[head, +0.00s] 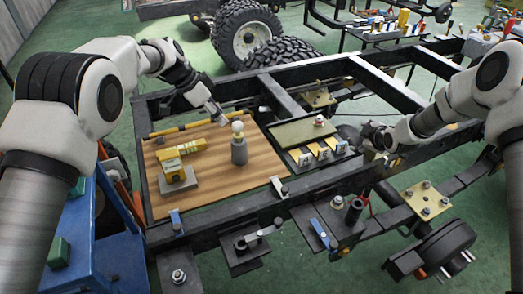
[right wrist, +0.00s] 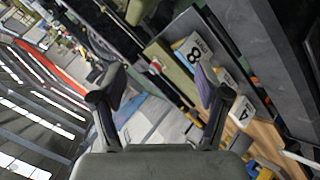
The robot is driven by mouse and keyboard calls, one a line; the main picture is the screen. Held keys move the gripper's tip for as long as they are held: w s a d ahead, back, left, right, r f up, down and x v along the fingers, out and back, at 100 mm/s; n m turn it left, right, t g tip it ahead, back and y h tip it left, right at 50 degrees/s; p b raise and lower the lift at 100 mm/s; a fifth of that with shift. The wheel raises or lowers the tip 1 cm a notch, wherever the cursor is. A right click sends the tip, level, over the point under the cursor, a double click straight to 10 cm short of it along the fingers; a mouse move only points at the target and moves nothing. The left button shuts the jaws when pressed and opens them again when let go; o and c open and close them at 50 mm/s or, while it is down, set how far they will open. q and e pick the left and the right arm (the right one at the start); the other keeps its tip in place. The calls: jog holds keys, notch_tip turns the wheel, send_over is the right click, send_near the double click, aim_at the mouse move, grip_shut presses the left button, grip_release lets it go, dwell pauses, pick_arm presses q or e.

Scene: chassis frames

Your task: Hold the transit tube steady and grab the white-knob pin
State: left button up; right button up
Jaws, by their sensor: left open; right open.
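The grey transit tube (head: 239,152) stands upright on the wooden board in the head view. The white-knob pin (head: 237,127) shows as a pale round knob at the tube's top; its shaft is hidden. My left gripper (head: 219,117) is open and empty, just up and left of the knob and apart from it. My right gripper (head: 378,142) is well to the right of the tube, beside the labelled blocks; the right wrist view shows its two fingers (right wrist: 162,95) spread wide with nothing held between them. I cannot make out the tube in the right wrist view.
The wooden board (head: 215,190) lies in the black chassis frame. A yellow device (head: 181,158) stands on it left of the tube, and a yellow-black bar (head: 190,125) lies behind. Labelled blocks (head: 320,150) and a green tray (head: 300,132) are to the right. The board's front is clear.

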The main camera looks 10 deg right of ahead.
jog(key=w+a+n+t+y, duration=0.1)
jog(key=w+a+n+y, duration=0.15)
jog(key=a+n, duration=0.75)
jog(key=n+g+y, duration=0.2)
jog(key=n+y, duration=0.5)
jog(key=n, duration=1.6)
send_near(245, 149)
jog(key=x, duration=0.4)
jog(key=shift+w, duration=0.2)
jog(key=shift+a+f+n, duration=0.1)
jog(key=shift+a+n, duration=0.15)
jog(key=shift+n, duration=0.15)
jog(key=x, duration=0.7)
jog(key=shift+w+a, duration=0.1)
jog(key=shift+w, duration=0.05)
jog(key=c, duration=1.3)
jog(key=shift+f, duration=0.1)
